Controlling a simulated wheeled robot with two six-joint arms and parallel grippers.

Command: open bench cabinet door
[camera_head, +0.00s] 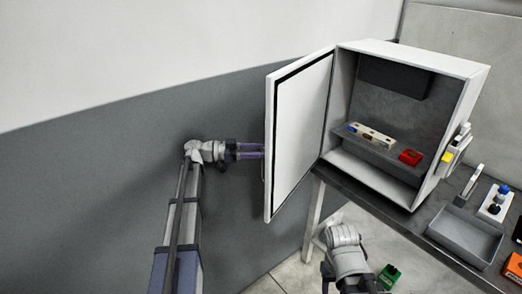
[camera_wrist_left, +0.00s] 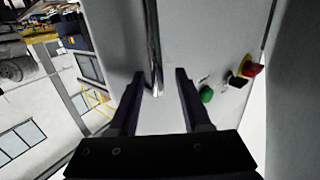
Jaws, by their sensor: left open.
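The bench cabinet (camera_head: 440,58) stands on the bench at the right. Its door (camera_head: 300,130) is swung wide open to the left, with the inside face toward the head camera. My left gripper (camera_head: 262,151) is at the door's outer side, partly hidden behind its free edge. In the left wrist view, my left gripper (camera_wrist_left: 165,85) is open, with its fingers on either side of the lower end of a metal bar handle (camera_wrist_left: 154,45) on the door's outer face (camera_wrist_left: 215,40). Contact cannot be told. My right arm shows at the bottom, its fingertips not visible.
A shelf inside the cabinet holds a light strip of parts (camera_head: 371,135) and a red block (camera_head: 410,157). A grey tray (camera_head: 464,235) lies on the bench (camera_head: 385,208). A green block (camera_head: 389,275) is low, near my right arm. The grey wall is behind my left arm.

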